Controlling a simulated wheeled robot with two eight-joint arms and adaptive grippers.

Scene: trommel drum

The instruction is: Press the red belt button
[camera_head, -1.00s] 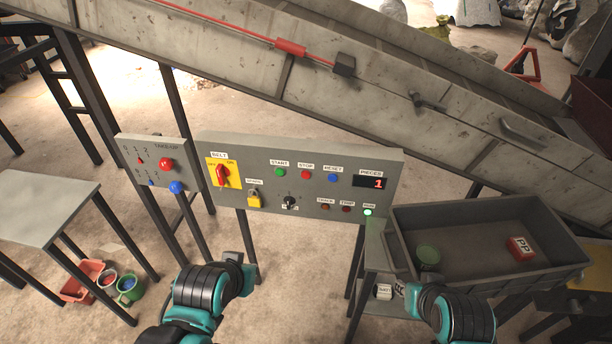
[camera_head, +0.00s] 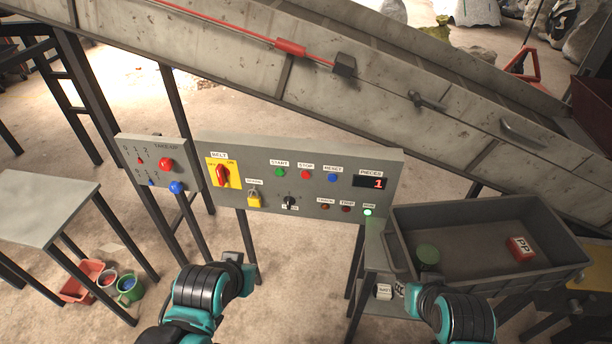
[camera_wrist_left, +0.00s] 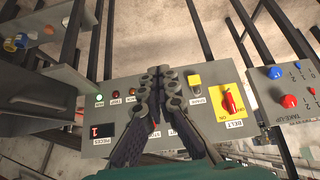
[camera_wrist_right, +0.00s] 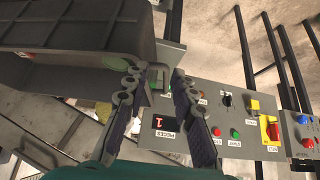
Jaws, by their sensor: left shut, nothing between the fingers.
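The grey control panel (camera_head: 235,145) carries a red BELT switch (camera_head: 222,175) on a yellow plate, and a row of green START (camera_head: 280,172), red STOP (camera_head: 306,174) and blue RESET (camera_head: 332,177) buttons. The BELT switch also shows in the left wrist view (camera_wrist_left: 230,101) and the right wrist view (camera_wrist_right: 273,132). My left gripper (camera_wrist_left: 162,72) is shut and empty, in front of the panel, and its fingers hide part of the button row in its wrist view. My right gripper (camera_wrist_right: 156,72) is open and empty, near the panel's PIECES end and the grey bin.
A smaller TAKE-UP panel (camera_head: 149,150) with red and blue knobs stands left of the main panel. A grey bin (camera_head: 488,200) at right holds a green piece (camera_head: 428,256) and a red PP block (camera_head: 521,248). The inclined conveyor (camera_head: 230,50) runs behind. A table (camera_head: 45,205) stands left.

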